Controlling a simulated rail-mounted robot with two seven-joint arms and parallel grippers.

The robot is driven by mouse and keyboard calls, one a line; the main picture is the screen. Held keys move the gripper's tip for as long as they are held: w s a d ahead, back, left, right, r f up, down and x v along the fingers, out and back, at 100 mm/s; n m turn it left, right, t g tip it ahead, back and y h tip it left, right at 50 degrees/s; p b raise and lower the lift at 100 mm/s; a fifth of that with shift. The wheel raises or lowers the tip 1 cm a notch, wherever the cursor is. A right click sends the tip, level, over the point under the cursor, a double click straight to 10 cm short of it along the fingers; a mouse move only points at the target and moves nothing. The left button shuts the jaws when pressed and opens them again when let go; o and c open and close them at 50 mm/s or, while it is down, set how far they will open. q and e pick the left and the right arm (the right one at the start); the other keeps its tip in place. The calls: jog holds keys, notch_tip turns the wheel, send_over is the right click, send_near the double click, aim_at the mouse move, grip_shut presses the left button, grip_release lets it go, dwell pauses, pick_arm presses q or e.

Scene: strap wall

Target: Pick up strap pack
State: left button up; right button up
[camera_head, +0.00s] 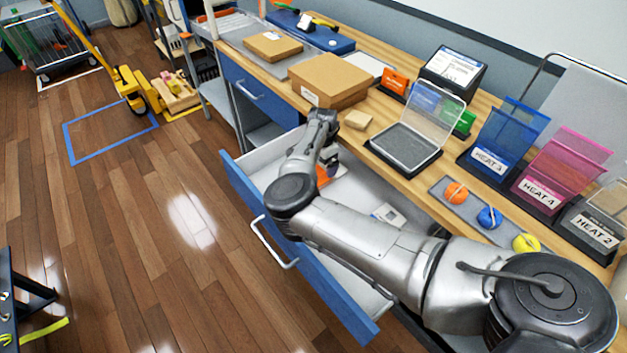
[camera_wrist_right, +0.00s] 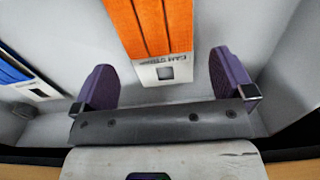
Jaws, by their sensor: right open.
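An orange strap pack (camera_head: 323,176) with a white label lies in the open drawer, partly hidden by my right arm in the head view. In the right wrist view, the same strap pack (camera_wrist_right: 152,25) lies ahead of the jaws, its label end in line with the gap. My right gripper (camera_wrist_right: 162,68) is open, with one purple finger to each side of the label and nothing held. In the head view the right gripper (camera_head: 328,157) is over the drawer, its fingers mostly hidden. I cannot tell its height above the pack. My left gripper is not in view.
The blue-fronted drawer (camera_head: 315,285) is pulled out. A blue pack (camera_wrist_right: 12,72) with a white label also lies in it. The workbench edge (camera_head: 425,190) runs beside the drawer. A cardboard box (camera_head: 328,80) and a clear-lidded case (camera_head: 408,145) stand on the bench.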

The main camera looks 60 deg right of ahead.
aim_at(322, 172)
notch_tip(322, 172, down, 5)
jog(key=shift+s+b, duration=0.15)
jog(key=shift+b, duration=0.8)
jog(key=shift+c, duration=0.9)
jog(key=c, duration=0.5)
